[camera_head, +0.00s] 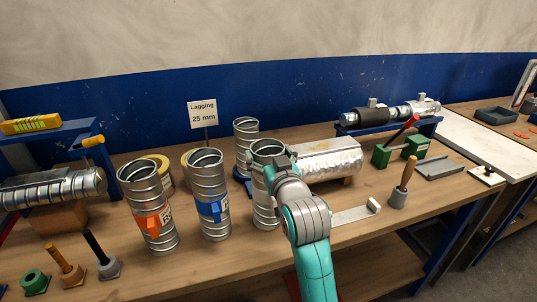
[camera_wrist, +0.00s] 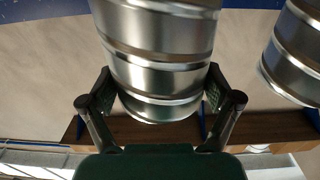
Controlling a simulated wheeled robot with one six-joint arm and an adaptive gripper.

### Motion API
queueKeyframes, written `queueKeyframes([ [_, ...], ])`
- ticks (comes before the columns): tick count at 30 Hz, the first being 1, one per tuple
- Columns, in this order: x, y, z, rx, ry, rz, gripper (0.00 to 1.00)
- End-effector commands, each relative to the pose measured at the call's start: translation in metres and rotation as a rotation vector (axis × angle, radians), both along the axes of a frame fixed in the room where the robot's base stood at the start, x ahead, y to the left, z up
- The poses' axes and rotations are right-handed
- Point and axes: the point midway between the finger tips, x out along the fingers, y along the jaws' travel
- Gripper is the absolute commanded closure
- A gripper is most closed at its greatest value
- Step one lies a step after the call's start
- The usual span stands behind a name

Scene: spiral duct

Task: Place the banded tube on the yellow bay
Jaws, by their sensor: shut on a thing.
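My gripper (camera_head: 270,163) is shut on a ribbed metal spiral tube (camera_head: 262,205) in the head view. My arm covers much of its right side, and I see no coloured band on it. In the wrist view my gripper (camera_wrist: 160,92) has a finger on each side of this tube (camera_wrist: 155,65). I cannot tell whether its foot touches the bench. An orange-banded tube (camera_head: 142,185) and a blue-banded tube (camera_head: 208,180) stand upright to its left. Another tube (camera_head: 245,130) stands behind it.
The wooden bench (camera_head: 345,240) has some bare room at the front right. A jacketed duct piece (camera_head: 330,157) lies behind my arm. A brush (camera_head: 401,185), a green stand (camera_head: 384,153) and a grey tray (camera_head: 440,168) are at right. A "Lagging 25 mm" sign (camera_head: 202,113) stands behind the tubes.

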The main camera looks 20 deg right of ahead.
Motion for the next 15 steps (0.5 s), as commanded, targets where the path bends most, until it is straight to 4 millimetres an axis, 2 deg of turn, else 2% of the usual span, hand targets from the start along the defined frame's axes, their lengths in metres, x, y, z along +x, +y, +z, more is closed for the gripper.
queueKeyframes([
  [11,0.0000,0.0000,-0.0035,0.000,0.000,0.000,0.81],
  [12,0.0001,0.0000,-0.0036,0.000,0.001,0.000,0.01],
  [15,0.0001,0.0000,-0.0035,0.000,0.001,0.000,0.00],
])
